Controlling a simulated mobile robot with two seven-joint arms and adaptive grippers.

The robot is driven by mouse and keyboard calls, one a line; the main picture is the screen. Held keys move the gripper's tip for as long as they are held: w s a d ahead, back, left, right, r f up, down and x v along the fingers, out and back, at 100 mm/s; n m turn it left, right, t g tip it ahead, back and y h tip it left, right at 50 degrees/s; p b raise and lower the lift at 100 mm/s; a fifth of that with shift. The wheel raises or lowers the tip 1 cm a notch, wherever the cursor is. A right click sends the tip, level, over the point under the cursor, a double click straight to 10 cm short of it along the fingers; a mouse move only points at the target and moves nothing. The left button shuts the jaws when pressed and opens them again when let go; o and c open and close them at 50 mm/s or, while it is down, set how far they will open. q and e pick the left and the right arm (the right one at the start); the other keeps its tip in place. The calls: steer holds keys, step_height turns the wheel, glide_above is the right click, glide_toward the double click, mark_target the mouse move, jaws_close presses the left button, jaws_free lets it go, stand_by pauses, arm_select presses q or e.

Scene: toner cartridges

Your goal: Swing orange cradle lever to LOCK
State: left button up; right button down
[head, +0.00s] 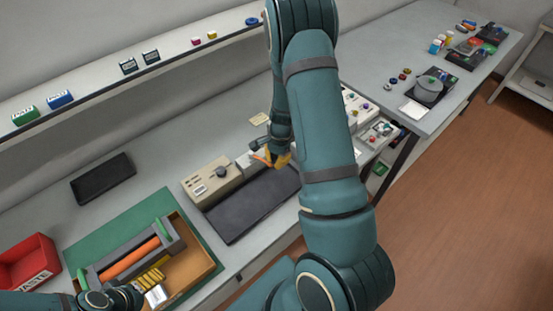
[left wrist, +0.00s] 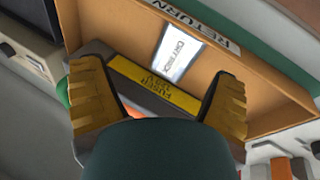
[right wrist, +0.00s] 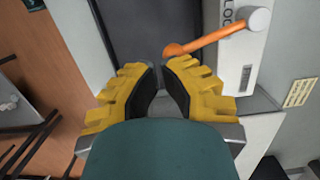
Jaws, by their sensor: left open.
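The orange lever (right wrist: 215,38) shows in the right wrist view, running from a round pale pivot (right wrist: 258,19) to a rounded free end just beyond my fingertips. Its white panel (right wrist: 234,75) carries lettering, only partly visible. My right gripper (right wrist: 161,68) has its yellow fingers drawn close together with a narrow empty gap, apart from the lever. In the head view the lever (head: 262,159) is beside the right gripper (head: 279,160), partly hidden by my arm.
A dark mat (head: 250,207) lies in front of the beige control box (head: 211,180). The cardboard RETURN box (head: 205,262) stands on a green mat (head: 140,212), near a red WASTE bin (head: 28,262). A shelf (head: 110,72) runs along the wall behind.

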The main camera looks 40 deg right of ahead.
arm_select(q)
steer(key=shift+a, duration=0.2)
arm_select(e)
steer(key=shift+a, duration=0.25)
arm_select(q)
steer(key=shift+r, duration=0.15)
arm_select(e)
steer(key=shift+w, duration=0.8)
